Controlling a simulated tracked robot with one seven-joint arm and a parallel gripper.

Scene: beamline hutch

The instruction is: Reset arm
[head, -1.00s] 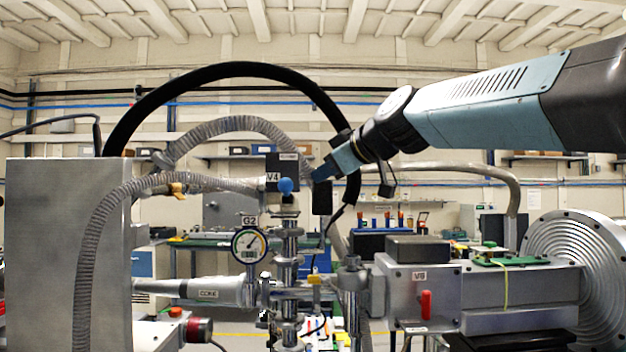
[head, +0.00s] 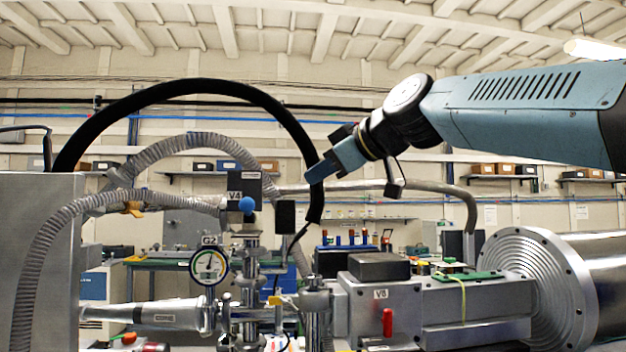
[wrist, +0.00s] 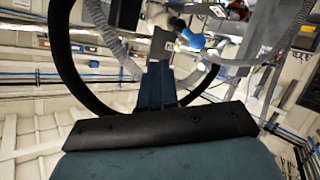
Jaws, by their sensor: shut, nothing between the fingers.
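My arm reaches in from the right in the head view. My gripper (head: 317,175), blue at its end, points left and slightly down. It is shut with nothing in it. It appears in front of or beside the right side of the black hose arch (head: 242,84); I cannot tell whether they touch. The box labelled V4 (head: 244,187) with a blue knob (head: 247,204) is to its lower left.
A ribbed grey hose (head: 190,141) curves under the black arch. Gauge G2 (head: 209,266) and metal pipework stand below. The V8 valve block (head: 381,294) with a red handle (head: 387,322) and a large round flange (head: 530,290) are at lower right. Open air lies above the arch.

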